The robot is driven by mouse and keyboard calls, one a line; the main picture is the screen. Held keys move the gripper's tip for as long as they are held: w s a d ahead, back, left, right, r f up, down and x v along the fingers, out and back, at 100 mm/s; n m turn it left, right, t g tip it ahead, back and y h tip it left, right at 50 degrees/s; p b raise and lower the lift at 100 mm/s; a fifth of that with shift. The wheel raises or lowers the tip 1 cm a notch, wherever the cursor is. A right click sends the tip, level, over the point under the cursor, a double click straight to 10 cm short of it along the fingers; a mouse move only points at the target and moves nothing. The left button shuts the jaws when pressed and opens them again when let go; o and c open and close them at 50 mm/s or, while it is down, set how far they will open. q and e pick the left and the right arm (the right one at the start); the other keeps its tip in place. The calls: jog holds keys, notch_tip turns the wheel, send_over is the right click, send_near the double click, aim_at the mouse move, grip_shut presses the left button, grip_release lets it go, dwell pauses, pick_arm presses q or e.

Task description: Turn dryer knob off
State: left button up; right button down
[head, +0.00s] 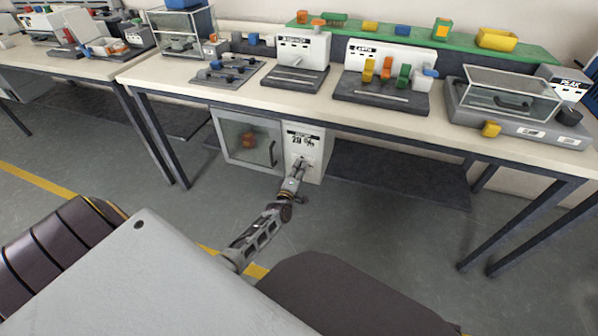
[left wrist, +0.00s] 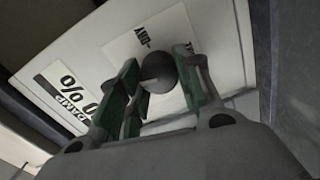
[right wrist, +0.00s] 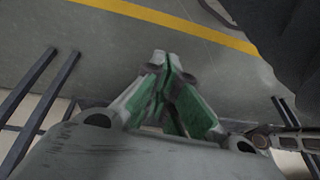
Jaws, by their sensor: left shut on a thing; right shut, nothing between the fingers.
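The dryer (head: 318,145) is a white cabinet under the bench, with a glazed door on its left and a panel reading "29 %". My left gripper (head: 301,166) is at the lower part of this panel. In the left wrist view, the round dark knob (left wrist: 158,71) sits on a pale label between the green-padded fingers of my left gripper (left wrist: 165,85), which is shut on it. The knob's pointer direction cannot be made out. My right gripper (right wrist: 172,65) is shut and empty over the floor in the right wrist view; it is not seen in the head view.
The long bench (head: 240,95) above the dryer carries several lab stations and a glass-lidded unit (head: 510,98). Bench legs stand on both sides. A dark lower shelf (head: 400,172) is right of the dryer. The floor in front is clear, with a yellow line (head: 35,180).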

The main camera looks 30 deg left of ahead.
pick_arm(q)
jog(key=shift+f+n, duration=0.1)
jog(key=shift+n, duration=1)
pick_arm(e)
jog(key=shift+s+a+f, duration=0.1)
jog(key=shift+f, duration=0.45)
jog(key=shift+s+a+f, duration=0.1)
jog(key=shift+f, duration=0.4)
jog(key=shift+w+r, duration=0.15)
jog(key=shift+r, duration=0.05)
pick_arm(q)
jog(key=o, duration=1)
pick_arm(e)
jog(key=shift+w+a+r, duration=0.1)
jog(key=shift+w+r, duration=0.05)
jog(key=shift+r, duration=0.05)
jog(key=shift+f, duration=0.1)
pick_arm(q)
jog(key=shift+s, duration=0.2)
jog(key=shift+v, duration=5.85)
